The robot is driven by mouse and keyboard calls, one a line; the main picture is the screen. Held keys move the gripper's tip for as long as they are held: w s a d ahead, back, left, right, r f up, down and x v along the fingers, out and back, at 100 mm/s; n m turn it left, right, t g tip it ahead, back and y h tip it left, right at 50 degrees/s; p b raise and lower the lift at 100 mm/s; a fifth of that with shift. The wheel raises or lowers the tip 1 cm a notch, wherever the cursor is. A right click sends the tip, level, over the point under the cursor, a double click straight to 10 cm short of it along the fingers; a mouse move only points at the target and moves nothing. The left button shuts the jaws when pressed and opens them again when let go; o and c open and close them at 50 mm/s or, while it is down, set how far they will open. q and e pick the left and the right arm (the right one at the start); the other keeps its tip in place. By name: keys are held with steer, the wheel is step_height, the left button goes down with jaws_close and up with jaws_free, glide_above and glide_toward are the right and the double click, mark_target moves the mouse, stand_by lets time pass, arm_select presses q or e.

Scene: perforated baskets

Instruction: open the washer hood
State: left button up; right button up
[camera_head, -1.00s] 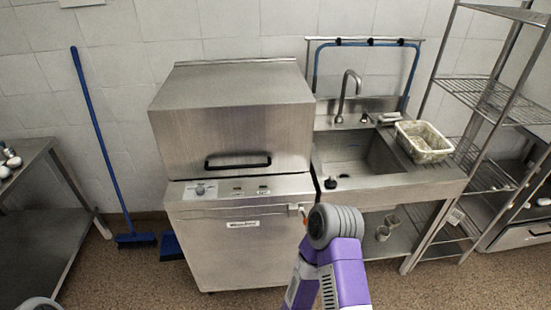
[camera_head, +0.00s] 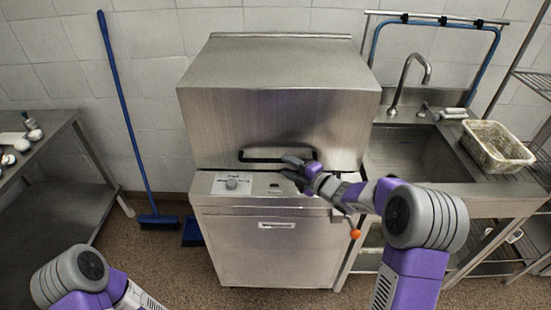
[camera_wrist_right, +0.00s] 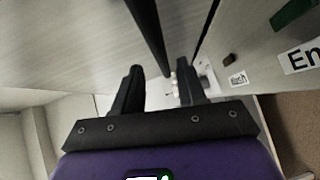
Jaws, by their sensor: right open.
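The washer is a steel box with a hood (camera_head: 280,115) that is down on its base (camera_head: 270,245). A black bar handle (camera_head: 258,155) runs along the hood's lower front edge. My right gripper (camera_head: 289,168) is open at the right end of this handle. In the right wrist view the handle (camera_wrist_right: 150,35) runs down between the two dark fingers of my right gripper (camera_wrist_right: 160,68), with gaps visible beside it. Whether the fingers touch it cannot be told. Of my left arm only links show at the bottom left; its gripper is out of view.
A sink (camera_head: 415,155) with a faucet (camera_head: 408,80) adjoins the washer at right, with a perforated basket (camera_head: 495,147) on its edge. A wire rack stands far right. A steel table (camera_head: 60,190) and a blue broom (camera_head: 125,110) are at left.

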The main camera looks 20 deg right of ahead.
mark_target(279, 162)
steer(key=shift+b+x, duration=0.35)
steer(key=shift+x, duration=2.4)
jaws_close()
